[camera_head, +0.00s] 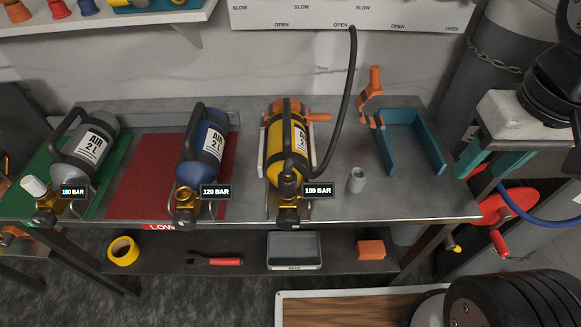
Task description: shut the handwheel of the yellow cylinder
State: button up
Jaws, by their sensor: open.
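The yellow cylinder (283,143) lies in a cradle on the bench, its valve end towards the front. An orange clamp (292,108) sits at its far end. A black hose (346,105) rises from its valve area and arches up to the right. The brass valve (288,206) is at the front edge, by a "100 BAR" display (317,190). A dark round part (288,217) at the front of the valve looks like the handwheel; whether it is open or shut cannot be told.
A blue cylinder (203,147) on a red mat and a grey cylinder (85,150) on a green mat lie to the left. A small grey cup (356,180) and a teal bracket (430,150) stand to the right. A shelf (345,262) below holds several items.

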aim_at(288, 220)
jog(key=z, duration=0.9)
jog(key=k, duration=1.65)
jog(key=u, duration=1.95)
